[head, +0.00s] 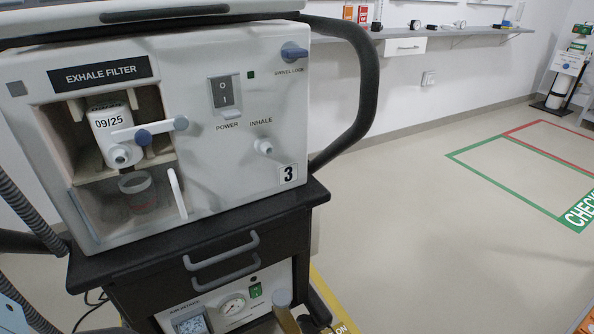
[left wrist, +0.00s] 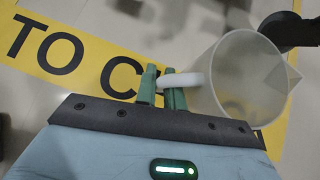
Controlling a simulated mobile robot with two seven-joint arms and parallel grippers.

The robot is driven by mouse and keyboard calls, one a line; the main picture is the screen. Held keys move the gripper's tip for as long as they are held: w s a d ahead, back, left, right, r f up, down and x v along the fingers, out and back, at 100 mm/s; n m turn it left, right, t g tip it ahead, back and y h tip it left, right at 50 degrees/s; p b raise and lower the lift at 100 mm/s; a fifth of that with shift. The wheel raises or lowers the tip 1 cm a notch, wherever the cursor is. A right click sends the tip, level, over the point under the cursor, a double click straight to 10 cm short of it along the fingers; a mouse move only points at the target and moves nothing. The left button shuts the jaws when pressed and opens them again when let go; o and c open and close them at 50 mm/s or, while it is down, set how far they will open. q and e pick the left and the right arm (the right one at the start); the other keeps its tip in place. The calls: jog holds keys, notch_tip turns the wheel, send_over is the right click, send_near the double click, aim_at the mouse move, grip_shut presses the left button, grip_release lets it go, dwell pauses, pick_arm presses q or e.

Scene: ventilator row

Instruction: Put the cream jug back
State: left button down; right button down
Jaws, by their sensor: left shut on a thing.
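The cream jug (left wrist: 235,75) shows in the left wrist view as a pale, translucent open vessel with a pouring lip at its right. My left gripper (left wrist: 163,88) has its green fingers shut on the jug's white handle, with the jug's body just to the right of the fingers. The yellow floor marking shows below the jug. My right gripper is in neither view.
A ventilator numbered 3 (head: 225,155) stands on a dark cart (head: 150,257) at the left. A wall shelf (head: 465,32) holds small items. Open floor with a green-outlined area (head: 500,178) lies at the right.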

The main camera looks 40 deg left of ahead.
pick_arm(q)
jog(key=w+d+r+m+t+h, duration=0.1)
jog(key=w+d+r+m+t, duration=0.15)
jog(key=w+d+r, duration=0.4)
jog(key=w+d+r+m+t+h+p, duration=0.1)
jog(key=w+d+r+m, duration=0.2)
jog(key=r, duration=0.7)
jog(key=w+d+r+m+t+h, duration=0.1)
jog(key=w+d+r+m+t, duration=0.15)
jog(key=d+r, duration=0.45)
jog(key=s+a+r+m+h, duration=0.1)
jog(key=r+m+h, duration=0.1)
jog(key=r, duration=0.7)
jog(key=s+a+r+m+h, duration=0.1)
jog(key=a+r+m+h, duration=0.1)
jog(key=r, duration=0.8)
jog(key=s+a+r+m+t+h+p, duration=0.1)
jog(key=r+m, duration=0.2)
jog(key=r, duration=0.6)
jog(key=shift+a+r+m+h, duration=0.15)
jog(key=shift+r+m+h, duration=0.15)
jog(key=shift+h, duration=0.1)
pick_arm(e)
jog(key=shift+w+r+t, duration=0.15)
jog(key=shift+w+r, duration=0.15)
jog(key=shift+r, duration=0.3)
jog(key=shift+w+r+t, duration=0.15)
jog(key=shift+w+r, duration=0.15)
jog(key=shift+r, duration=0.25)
